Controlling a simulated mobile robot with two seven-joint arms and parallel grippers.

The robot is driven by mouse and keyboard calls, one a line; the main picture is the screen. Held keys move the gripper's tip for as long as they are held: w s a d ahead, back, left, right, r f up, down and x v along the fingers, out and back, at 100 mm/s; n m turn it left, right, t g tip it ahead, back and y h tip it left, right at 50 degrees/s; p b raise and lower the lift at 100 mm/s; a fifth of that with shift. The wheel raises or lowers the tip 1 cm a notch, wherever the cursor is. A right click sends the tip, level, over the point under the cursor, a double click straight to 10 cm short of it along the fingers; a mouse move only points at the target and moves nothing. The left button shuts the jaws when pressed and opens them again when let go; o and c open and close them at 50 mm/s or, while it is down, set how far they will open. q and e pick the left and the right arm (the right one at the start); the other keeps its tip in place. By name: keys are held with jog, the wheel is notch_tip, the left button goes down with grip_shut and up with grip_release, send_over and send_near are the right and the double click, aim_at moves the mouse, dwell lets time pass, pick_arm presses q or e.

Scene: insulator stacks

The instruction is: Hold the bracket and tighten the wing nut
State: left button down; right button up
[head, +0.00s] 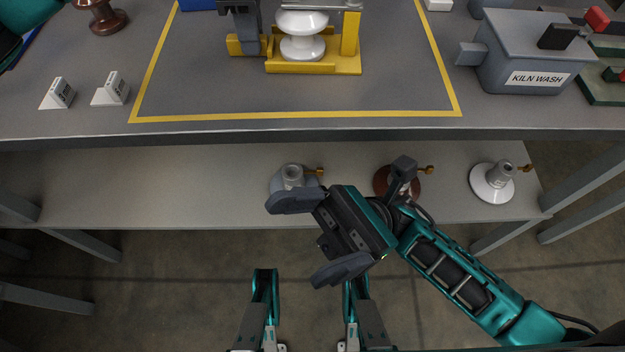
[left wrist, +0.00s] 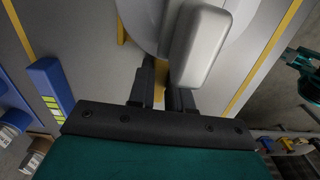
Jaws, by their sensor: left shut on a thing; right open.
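A yellow bracket (head: 350,40) stands on the grey mat at the top of the head view, with a white ribbed insulator (head: 302,45) in it and a grey metal bar (head: 310,6) across the top. My left gripper (head: 243,40) is shut on a yellow part at the bracket's left side. In the left wrist view its fingers (left wrist: 160,95) close around a yellow piece (left wrist: 160,75), beside a white disc (left wrist: 143,20) and a pale grey block (left wrist: 202,45). My right gripper (head: 298,240) is open and empty, below the table edge. I cannot make out a wing nut on the bracket.
A lower shelf (head: 130,190) holds several insulator pieces with brass wing nuts, including a grey one (head: 292,176), a brown one (head: 384,182) and a white one (head: 492,185). A grey KILN WASH box (head: 525,55) stands right of the mat. Two white labelled wedges (head: 113,88) (head: 58,93) stand left.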

dwell(0.3)
pick_arm(q)
jog(key=c, duration=1)
grip_release()
jog(key=shift+o, duration=0.2)
